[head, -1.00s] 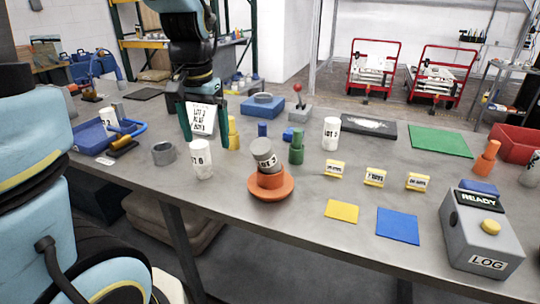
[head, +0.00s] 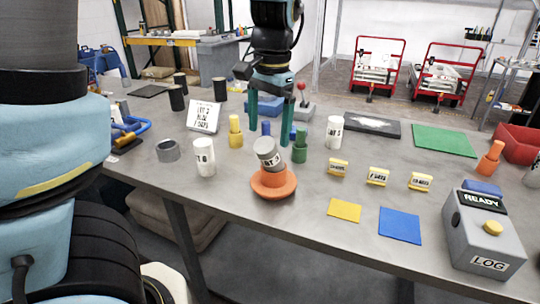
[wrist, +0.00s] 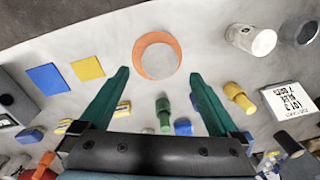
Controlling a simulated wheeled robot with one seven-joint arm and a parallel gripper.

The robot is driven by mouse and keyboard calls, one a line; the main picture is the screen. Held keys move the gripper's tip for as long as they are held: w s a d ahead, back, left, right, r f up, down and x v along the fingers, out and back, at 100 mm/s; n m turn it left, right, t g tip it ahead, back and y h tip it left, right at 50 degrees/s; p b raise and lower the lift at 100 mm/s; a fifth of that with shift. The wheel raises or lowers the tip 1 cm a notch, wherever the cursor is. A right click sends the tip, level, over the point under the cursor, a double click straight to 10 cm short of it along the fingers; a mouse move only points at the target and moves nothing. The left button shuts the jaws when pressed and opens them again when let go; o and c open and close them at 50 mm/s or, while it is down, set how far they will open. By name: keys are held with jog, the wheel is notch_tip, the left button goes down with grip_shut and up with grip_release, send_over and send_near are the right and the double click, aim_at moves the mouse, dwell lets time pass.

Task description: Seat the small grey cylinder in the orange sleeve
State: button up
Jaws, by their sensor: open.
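The small grey cylinder (head: 267,152) with a dark-lettered label sits in the top of the orange sleeve (head: 273,186), leaning to the left and not upright. The sleeve has a wide round flange and stands near the table's front edge. My gripper (head: 269,130) points down, open and empty, behind and above the cylinder in the head view. In the wrist view the grey cylinder's round top (wrist: 160,60) shows ahead between the open fingers, with the orange flange (wrist: 146,43) around part of it. The fingers appear apart from it. How deep the cylinder sits is hidden.
A green peg piece (head: 300,147), a yellow one (head: 235,133) and a blue cylinder (head: 266,129) stand close behind. White labelled cylinders stand left (head: 204,157) and right (head: 334,132). A READY/LOG box (head: 484,235) is at front right. Yellow (head: 344,210) and blue (head: 398,226) mats lie flat.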

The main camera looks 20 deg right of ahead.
aim_at(267, 141)
jog(key=shift+a+f+p, duration=0.2)
jog(key=shift+f+p, duration=0.45)
jog(key=shift+f, duration=2.2)
grip_shut()
